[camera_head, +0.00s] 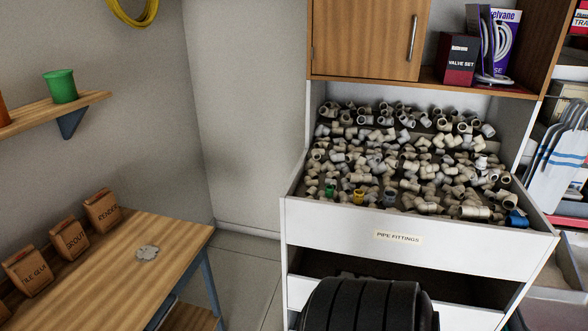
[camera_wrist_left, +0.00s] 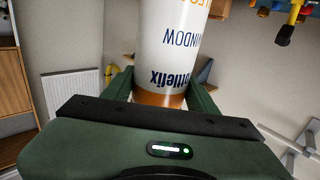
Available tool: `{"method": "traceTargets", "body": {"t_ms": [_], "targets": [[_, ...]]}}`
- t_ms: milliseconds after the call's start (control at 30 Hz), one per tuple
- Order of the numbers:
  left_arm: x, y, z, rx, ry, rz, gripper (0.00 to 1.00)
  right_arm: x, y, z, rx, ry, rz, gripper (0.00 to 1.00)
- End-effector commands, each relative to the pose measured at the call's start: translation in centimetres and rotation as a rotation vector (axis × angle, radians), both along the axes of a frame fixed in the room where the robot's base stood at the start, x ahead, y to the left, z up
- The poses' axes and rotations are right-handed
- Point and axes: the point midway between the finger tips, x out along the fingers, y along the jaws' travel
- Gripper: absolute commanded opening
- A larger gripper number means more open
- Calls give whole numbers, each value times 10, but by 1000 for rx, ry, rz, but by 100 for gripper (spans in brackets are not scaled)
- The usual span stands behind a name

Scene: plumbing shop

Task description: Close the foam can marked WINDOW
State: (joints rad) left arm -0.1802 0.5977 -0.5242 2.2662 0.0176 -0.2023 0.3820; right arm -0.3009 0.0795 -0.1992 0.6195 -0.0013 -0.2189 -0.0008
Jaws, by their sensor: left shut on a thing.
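The foam can (camera_wrist_left: 170,55) marked WINDOW fills the upper middle of the left wrist view. It is a white cylinder with an orange-brown band at its near end; its lettering appears upside down. The can's far end is cut off by the top edge, so its cap or nozzle cannot be seen. My left gripper (camera_wrist_left: 161,92) has its green fingers on both sides of the can, near the banded end, and is shut on it. Neither gripper shows in the head view, and the can does not show there. My right gripper is in neither view.
An open drawer of pipe fittings (camera_head: 397,238) stands in the head view. A wooden bench (camera_head: 165,262) at left holds paper bags (camera_head: 69,238) and a small grey piece (camera_head: 147,253). A wall shelf (camera_head: 75,107) carries a green cup (camera_head: 61,86). Floor shows between bench and drawer unit.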

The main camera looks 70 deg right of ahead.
Motion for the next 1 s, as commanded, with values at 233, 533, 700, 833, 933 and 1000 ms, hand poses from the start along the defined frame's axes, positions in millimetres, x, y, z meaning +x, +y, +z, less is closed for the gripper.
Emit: {"method": "traceTargets", "body": {"t_ms": [233, 533, 700, 833, 933, 1000], "targets": [[20, 42, 29, -16, 2, 285, 0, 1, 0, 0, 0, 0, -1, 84], [21, 126, 21, -4, 4, 639, 0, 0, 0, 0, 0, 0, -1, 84], [18, 140, 18, -2, -1, 688, 0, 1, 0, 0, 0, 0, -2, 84], [18, 140, 18, -1, -2, 688, 0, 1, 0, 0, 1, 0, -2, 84], [18, 139, 18, -2, -3, 687, 0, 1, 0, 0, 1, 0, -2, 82], [18, 139, 18, -2, -3, 687, 0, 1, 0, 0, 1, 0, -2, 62]]}}
